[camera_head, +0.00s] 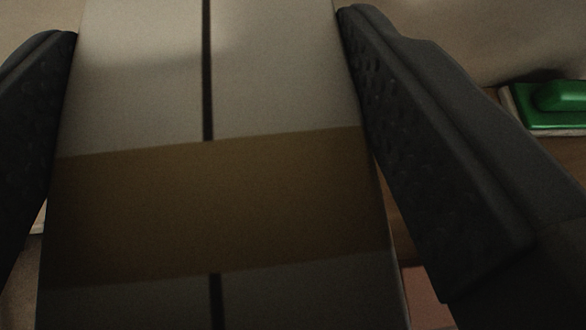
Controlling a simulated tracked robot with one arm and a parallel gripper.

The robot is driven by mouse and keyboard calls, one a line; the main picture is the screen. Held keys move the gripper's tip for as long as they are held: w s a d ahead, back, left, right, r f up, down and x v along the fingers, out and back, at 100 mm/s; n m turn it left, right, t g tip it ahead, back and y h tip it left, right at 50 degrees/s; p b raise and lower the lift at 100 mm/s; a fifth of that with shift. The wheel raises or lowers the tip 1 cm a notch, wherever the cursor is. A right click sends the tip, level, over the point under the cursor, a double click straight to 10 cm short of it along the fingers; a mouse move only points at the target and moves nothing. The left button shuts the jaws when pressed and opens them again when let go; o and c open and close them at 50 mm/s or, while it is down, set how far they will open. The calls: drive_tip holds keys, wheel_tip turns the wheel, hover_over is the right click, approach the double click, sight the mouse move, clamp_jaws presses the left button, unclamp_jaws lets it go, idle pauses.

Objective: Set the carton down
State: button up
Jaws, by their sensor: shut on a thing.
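A pale carton (270,85) fills the middle of the view, with a broad brown band across it and a thin dark line running down its face. My gripper (208,70) is shut on the carton, with one dark, textured finger against its left side and the other against its right side. The carton's top and bottom ends run out of the frame. What lies under the carton is hidden, so I cannot tell whether it touches a surface.
A green object (555,103) with a pale edge lies at the right, beyond the right finger. A brown surface shows around it. A pinkish patch (428,295) shows at the lower right, partly hidden by the finger. Little free room is visible.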

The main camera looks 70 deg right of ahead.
wheel_tip(320, 180, down, 10)
drive_tip(key=b, duration=0.2)
drive_tip(key=shift+b, duration=0.4)
drive_tip(key=shift+r, duration=0.1)
drive_tip(key=o, duration=1.4)
drive_tip(key=p+v, duration=0.2)
drive_tip(key=v, duration=1)
drive_tip(key=shift+s, duration=0.1)
